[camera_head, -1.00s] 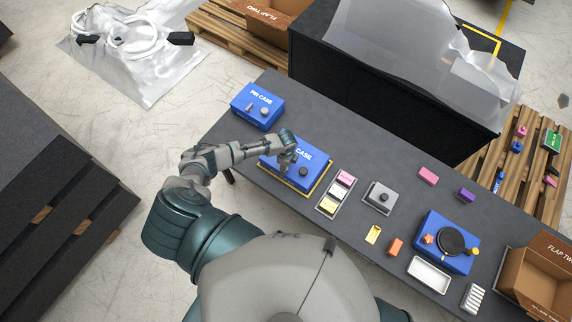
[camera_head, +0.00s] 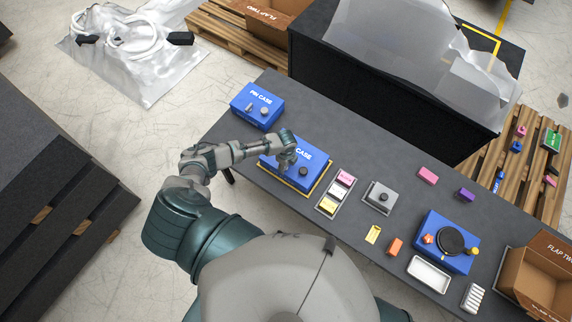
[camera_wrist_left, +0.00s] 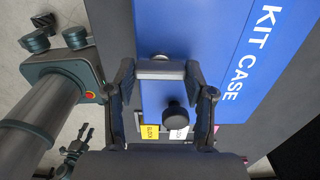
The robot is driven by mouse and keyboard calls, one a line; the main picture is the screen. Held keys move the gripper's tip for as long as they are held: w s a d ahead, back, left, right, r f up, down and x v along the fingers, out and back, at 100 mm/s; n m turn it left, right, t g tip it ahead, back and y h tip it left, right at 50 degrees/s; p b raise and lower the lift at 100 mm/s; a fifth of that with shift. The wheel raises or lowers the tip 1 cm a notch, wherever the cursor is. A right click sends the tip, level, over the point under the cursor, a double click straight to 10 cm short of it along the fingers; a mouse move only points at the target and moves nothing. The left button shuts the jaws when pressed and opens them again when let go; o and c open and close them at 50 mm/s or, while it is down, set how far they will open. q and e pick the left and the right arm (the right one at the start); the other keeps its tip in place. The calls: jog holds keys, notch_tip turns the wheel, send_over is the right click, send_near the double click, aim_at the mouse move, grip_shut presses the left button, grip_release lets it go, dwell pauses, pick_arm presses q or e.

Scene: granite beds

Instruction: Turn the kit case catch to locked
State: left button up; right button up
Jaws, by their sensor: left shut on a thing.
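The kit case (camera_head: 315,165) is a blue box with white lettering, lying on a yellow-edged base on the grey table. Its lid also fills the upper right of the left wrist view (camera_wrist_left: 195,45). My left gripper (camera_head: 287,160) is over the case's near left part and covers some lettering. In the left wrist view its fingers (camera_wrist_left: 160,70) are shut on the grey catch (camera_wrist_left: 160,72), seen as a short bar between the fingertips. A black round knob (camera_wrist_left: 175,116) stands beside it. A dark shape like my right gripper (camera_wrist_left: 76,150) shows small at lower left; its jaws are unclear.
The blue pin case (camera_head: 257,106) stands left of the kit case. Right of it are a tray of labelled blocks (camera_head: 328,207), a grey box with a knob (camera_head: 380,198) and a blue box with a black disc (camera_head: 430,250). An open carton (camera_head: 515,275) is far right.

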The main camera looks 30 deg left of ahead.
pick_arm(q)
jog(key=o, duration=1.2)
jog(key=shift+w+a, duration=0.1)
jog(key=shift+c, duration=0.2)
notch_tip(320, 180, up, 12)
jog(key=shift+f, duration=0.15)
